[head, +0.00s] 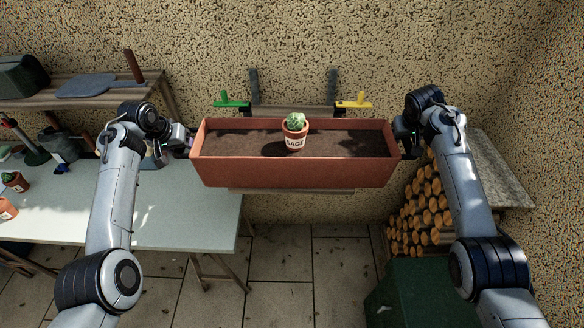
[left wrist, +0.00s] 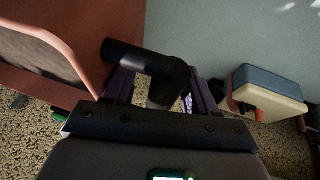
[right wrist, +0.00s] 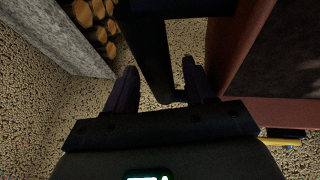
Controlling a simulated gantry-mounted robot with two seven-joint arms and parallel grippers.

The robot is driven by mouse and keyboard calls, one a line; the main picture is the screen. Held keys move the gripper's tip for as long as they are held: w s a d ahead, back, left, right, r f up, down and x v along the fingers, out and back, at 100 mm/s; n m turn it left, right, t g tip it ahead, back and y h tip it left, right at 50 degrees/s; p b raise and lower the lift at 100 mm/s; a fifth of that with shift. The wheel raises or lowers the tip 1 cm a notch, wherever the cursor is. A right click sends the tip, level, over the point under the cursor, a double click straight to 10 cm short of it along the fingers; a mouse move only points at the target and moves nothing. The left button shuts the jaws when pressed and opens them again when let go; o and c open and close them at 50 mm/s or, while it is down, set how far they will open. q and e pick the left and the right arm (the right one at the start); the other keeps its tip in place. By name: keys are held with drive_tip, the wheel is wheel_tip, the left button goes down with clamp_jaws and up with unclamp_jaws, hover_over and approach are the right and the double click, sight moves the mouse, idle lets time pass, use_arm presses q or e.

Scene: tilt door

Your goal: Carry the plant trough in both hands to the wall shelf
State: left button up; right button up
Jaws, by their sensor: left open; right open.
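The terracotta plant trough (head: 295,172), filled with dark soil, is level at the wall shelf (head: 290,191). Shelf edges show behind and below it; contact is hidden. A small potted cactus marked SAGE (head: 295,134) stands upright in its middle. My left gripper (head: 185,145) is at the trough's left end. In the left wrist view its open fingers are around a black handle (left wrist: 150,62) beside the trough wall (left wrist: 75,45). My right gripper (head: 408,145) is at the right end. In the right wrist view a black bar (right wrist: 153,50) lies between its open fingers.
A green lever (head: 230,102) and a yellow lever (head: 355,100) stand by the shelf's ends. A pale workbench (head: 170,215) with pots is at left, stacked logs (head: 425,205) and a green box (head: 410,290) at right. The paved floor between is clear.

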use_arm(q)
drive_tip(key=v, duration=0.7)
drive_tip(key=shift+d, duration=0.1)
drive_tip(key=shift+s+r, duration=0.15)
drive_tip(key=shift+r, duration=0.25)
use_arm(e)
drive_tip(key=shift+a+r, duration=0.1)
drive_tip(key=v, duration=1.1)
drive_tip(key=shift+s+r, duration=0.2)
drive_tip(key=shift+r, duration=0.15)
use_arm(q)
drive_tip(key=shift+s+a+r, duration=0.1)
drive_tip(key=shift+a+r, duration=0.05)
drive_tip(key=shift+a, duration=0.1)
